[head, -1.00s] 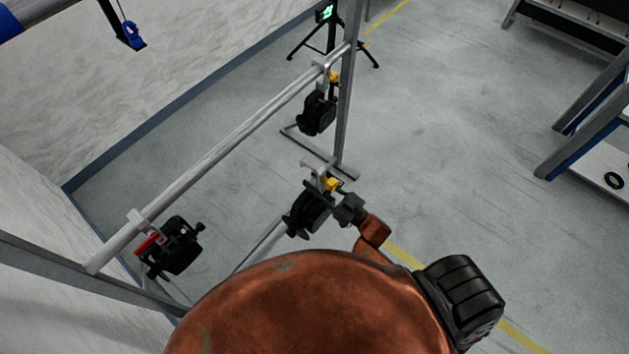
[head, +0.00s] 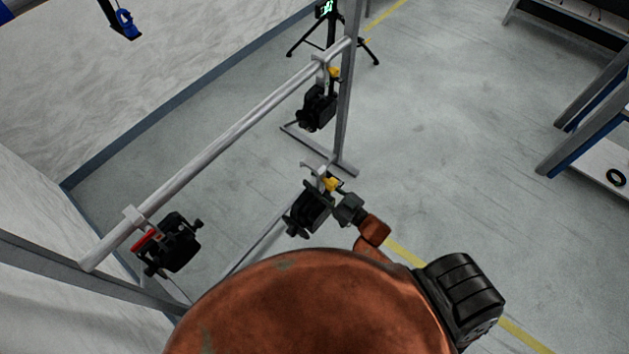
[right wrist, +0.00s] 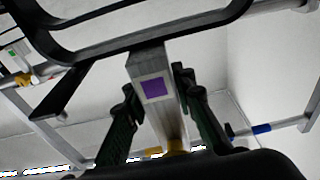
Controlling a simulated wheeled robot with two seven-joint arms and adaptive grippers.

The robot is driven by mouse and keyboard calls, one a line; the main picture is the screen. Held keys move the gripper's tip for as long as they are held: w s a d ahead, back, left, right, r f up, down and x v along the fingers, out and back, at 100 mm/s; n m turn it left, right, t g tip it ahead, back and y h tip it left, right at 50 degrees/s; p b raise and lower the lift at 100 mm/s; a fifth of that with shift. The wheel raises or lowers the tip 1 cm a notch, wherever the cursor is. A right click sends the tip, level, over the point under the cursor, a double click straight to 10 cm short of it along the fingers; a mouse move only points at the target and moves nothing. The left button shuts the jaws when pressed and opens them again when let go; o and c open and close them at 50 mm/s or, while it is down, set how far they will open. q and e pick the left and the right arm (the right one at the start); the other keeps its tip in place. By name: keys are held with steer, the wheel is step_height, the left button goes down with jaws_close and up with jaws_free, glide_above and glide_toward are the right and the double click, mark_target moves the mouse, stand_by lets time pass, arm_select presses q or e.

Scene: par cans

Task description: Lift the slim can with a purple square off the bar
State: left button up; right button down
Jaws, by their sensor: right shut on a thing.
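The slim can (head: 307,212) is black, with a pale metal hook and a yellow part on top. It hangs from my right gripper (head: 335,197), clear of the bar (head: 200,167) and to its right in the head view. In the right wrist view the purple square (right wrist: 153,88) is on the pale hook piece (right wrist: 147,63), between the two fingers of my right gripper (right wrist: 158,108). The hook has no bar in it. The fingers are shut on this piece. My left gripper is not in view.
A black can with a red part (head: 170,243) hangs near the bar's lower left end. Another with a yellow part (head: 318,107) hangs by the grey upright (head: 346,110). A tripod (head: 331,40) stands behind. Open floor (head: 450,150) lies to the right.

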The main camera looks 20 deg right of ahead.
steer(key=shift+r, duration=0.3)
